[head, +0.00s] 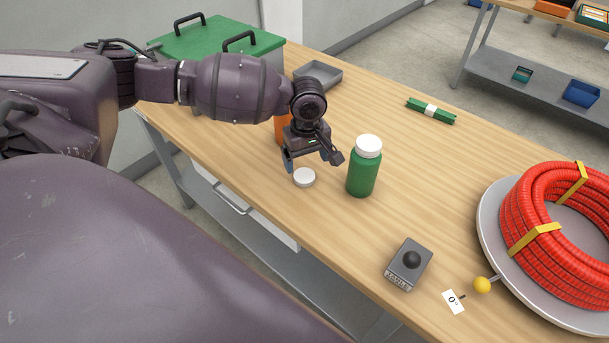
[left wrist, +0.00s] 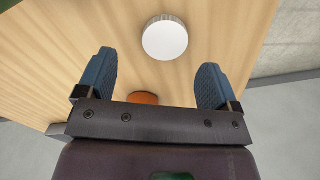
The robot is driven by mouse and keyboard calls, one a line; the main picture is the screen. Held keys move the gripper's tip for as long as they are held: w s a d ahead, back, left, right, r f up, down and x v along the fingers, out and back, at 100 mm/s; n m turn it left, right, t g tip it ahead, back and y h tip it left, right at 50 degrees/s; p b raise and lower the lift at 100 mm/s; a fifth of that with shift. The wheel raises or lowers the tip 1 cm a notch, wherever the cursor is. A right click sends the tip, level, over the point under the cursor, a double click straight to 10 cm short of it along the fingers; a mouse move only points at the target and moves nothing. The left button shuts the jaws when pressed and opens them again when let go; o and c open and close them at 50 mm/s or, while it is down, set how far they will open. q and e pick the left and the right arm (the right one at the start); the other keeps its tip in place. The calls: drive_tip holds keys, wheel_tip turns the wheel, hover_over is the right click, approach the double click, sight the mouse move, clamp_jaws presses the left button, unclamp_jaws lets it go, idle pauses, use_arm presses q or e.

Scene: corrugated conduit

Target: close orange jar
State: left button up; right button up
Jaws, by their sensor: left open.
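The orange jar (head: 281,128) stands on the wooden table, mostly hidden behind my left gripper in the head view. A sliver of it shows past the gripper's edge in the left wrist view (left wrist: 143,98). A round white lid (head: 304,178) lies flat on the table in front of the jar; it also shows whole in the left wrist view (left wrist: 165,38), ahead of the fingers. My left gripper (head: 308,158) is open and empty above the table, near the lid; its two blue fingers (left wrist: 155,72) are wide apart. My right gripper does not show.
A green jar with a white lid (head: 362,172) stands just right of my left gripper. A green bin (head: 205,38) and grey tray (head: 318,74) are behind.

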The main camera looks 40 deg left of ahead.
sight(305, 176)
use_arm(q)
drive_tip(key=f, duration=0.3)
drive_tip(key=f+b, duration=0.1)
drive_tip(key=f, duration=0.1)
drive_tip(key=shift+s, duration=0.35)
drive_tip(key=shift+r, duration=0.15)
drive_tip(key=shift+c, duration=0.4)
drive_tip(key=c, duration=0.9)
